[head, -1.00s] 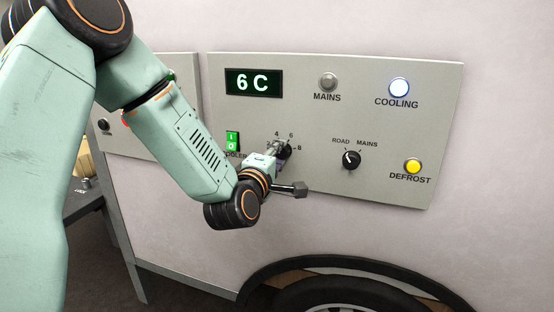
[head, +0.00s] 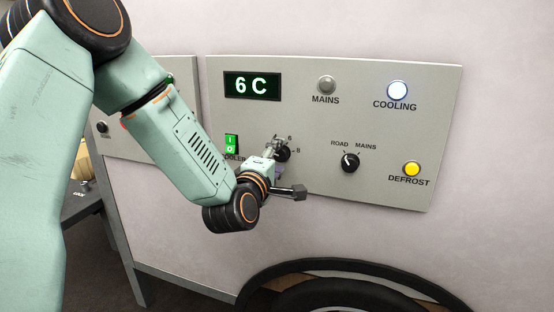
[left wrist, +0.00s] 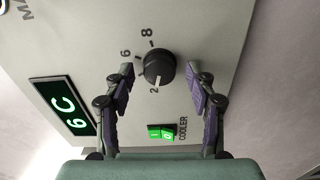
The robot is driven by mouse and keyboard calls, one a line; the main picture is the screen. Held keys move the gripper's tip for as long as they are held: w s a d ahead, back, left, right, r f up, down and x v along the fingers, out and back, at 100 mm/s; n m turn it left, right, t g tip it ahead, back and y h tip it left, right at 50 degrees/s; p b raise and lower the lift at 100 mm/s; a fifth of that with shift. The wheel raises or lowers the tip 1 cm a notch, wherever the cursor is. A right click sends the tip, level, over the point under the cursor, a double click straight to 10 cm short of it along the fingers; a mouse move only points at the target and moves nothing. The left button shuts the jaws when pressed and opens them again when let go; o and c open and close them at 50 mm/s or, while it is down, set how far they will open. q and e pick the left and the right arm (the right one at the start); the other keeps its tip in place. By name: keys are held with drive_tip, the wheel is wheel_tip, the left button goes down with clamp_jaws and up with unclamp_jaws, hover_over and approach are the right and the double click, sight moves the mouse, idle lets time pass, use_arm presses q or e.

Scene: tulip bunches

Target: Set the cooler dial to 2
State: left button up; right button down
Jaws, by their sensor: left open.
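My left gripper (left wrist: 160,78) is open, with one finger on each side of the dial and gaps between. In the head view my left gripper (head: 276,148) partly covers the dial. My right gripper is not in view.
The display (head: 252,86) reads 6 C. A green cooler switch (head: 232,144) is left of the dial. The road/mains knob (head: 350,162), yellow defrost button (head: 412,168) and lit cooling lamp (head: 397,90) are to the right. A wheel (head: 345,296) is below.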

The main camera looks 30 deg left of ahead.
use_arm(q)
drive_tip(key=v, duration=0.7)
drive_tip(key=shift+s, duration=0.2)
drive_tip(key=shift+s, duration=0.1)
idle(0.3)
drive_tip(key=s+d+f+m+g+h, duration=0.25)
drive_tip(key=f+m, duration=0.25)
drive_tip(key=f, duration=0.3)
drive_tip(key=s+d+f+m+g+h, duration=0.1)
drive_tip(key=s+d+f+m+g, duration=0.35)
drive_tip(key=f, duration=0.35)
drive_tip(key=s+d+f+m+g+h, duration=0.1)
drive_tip(key=s+d+f+m+g, duration=0.15)
drive_tip(key=f+m, duration=0.4)
drive_tip(key=s+d+f+m+g, duration=0.1)
drive_tip(key=s+f+g, duration=0.3)
drive_tip(key=s+f, duration=0.4)
drive_tip(key=s+d+f+m+g, duration=0.1)
drive_tip(key=s+f+g, duration=0.3)
drive_tip(key=s+f, duration=0.4)
drive_tip(key=s+m, duration=0.1)
drive_tip(key=s, duration=0.6)
drive_tip(key=shift+f+m, duration=0.2)
drive_tip(key=shift+m, duration=0.1)
